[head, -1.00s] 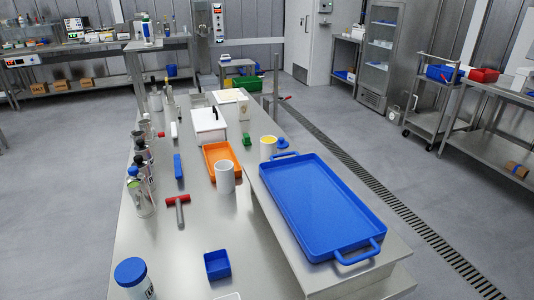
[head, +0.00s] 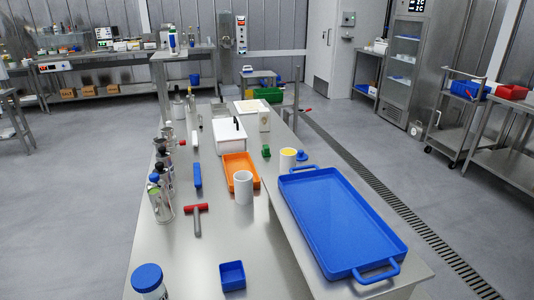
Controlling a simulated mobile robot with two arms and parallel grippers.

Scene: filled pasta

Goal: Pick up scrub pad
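A small green block (head: 266,151) lies on the steel table, just right of the orange tray (head: 240,161). It may be the scrub pad, but it is too small to tell for sure. Nothing else in view clearly looks like a scrub pad. Neither of my grippers shows in the head view.
The steel table (head: 221,272) holds a white cup (head: 243,187), a blue bin (head: 232,275), a red-handled tool (head: 196,216), a blue brush (head: 197,178) and several jars on the left. Floor shows both sides.

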